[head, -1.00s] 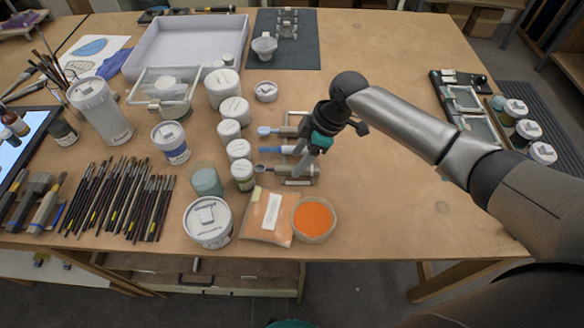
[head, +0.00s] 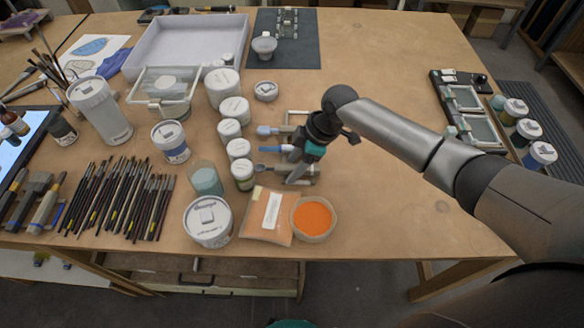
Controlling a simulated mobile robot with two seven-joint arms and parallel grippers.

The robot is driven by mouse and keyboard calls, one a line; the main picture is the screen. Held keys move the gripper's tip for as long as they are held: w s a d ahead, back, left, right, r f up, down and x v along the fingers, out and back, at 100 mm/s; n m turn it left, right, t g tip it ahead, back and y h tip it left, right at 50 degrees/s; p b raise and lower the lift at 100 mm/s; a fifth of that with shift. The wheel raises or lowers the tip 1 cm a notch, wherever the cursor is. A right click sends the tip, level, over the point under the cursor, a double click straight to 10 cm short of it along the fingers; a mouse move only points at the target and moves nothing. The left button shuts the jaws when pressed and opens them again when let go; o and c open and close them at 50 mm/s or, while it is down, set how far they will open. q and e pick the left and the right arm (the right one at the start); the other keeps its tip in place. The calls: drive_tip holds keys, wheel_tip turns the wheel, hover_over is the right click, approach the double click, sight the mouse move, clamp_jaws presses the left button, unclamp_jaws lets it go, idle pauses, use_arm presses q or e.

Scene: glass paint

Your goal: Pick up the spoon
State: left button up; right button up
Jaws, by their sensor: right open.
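The spoon looks to be the grey tool (head: 262,169) nearest the front of a small rack on the table; it lies across the rack with its dark bowl end pointing left. My right gripper (head: 296,174) points down over the rack, at the spoon's handle. Its jaws are open. The fingers hide part of the handle, and I cannot tell whether they touch it. My left gripper is not in view.
Two blue-tipped tools lie behind the spoon on the rack (head: 297,114). White-lidded jars (head: 239,150) stand close on the left. An orange packet (head: 267,215) and a bowl of orange powder (head: 314,218) lie in front. The table (head: 390,200) is clear to the right.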

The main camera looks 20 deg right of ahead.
clamp_jaws()
idle(0.6)
